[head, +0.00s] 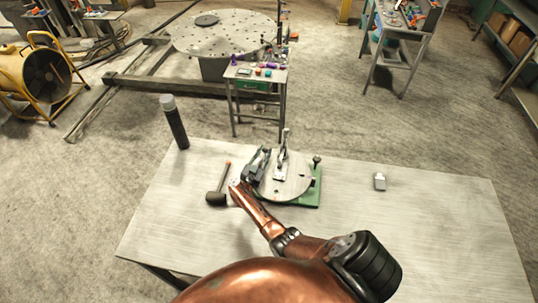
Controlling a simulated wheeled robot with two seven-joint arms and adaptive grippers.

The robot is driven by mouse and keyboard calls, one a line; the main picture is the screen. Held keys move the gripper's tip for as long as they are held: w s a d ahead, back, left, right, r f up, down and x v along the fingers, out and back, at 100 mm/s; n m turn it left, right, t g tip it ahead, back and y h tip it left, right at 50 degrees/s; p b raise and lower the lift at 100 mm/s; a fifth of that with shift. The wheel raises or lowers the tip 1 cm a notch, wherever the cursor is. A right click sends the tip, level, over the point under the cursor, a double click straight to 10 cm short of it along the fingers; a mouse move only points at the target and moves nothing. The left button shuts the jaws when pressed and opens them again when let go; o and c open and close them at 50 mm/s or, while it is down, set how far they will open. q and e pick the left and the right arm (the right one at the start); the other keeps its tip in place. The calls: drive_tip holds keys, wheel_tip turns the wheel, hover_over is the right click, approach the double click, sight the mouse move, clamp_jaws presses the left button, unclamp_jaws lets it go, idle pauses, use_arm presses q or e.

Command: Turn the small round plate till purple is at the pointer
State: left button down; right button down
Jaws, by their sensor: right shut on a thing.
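The small round plate (287,186) is a grey disc on a green base (310,199), on the near table. An upright metal clamp-like part (282,160) stands on the plate. My right gripper (259,164) is at the plate's left rim, shut on part of the plate; its dark fingers hide exactly what they grip. A dark knob on a post (317,160) stands at the base's back right. I cannot make out a purple mark on this plate or tell which part is the pointer. My left gripper is not in view.
A dark mallet (217,194) lies left of the base. A dark cylinder with a pale cap (174,121) stands at the table's back left corner. The table's (440,220) right side is mostly clear.

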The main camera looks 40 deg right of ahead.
sight(258, 164)
drive_tip(key=c, duration=1.8)
unclamp_jaws()
drive_tip(key=shift+a, duration=0.15)
drive_tip(key=shift+o, duration=0.7)
drive_tip(key=v, duration=0.7)
drive_tip(key=shift+s+a, duration=0.1)
drive_tip(key=shift+s, duration=0.05)
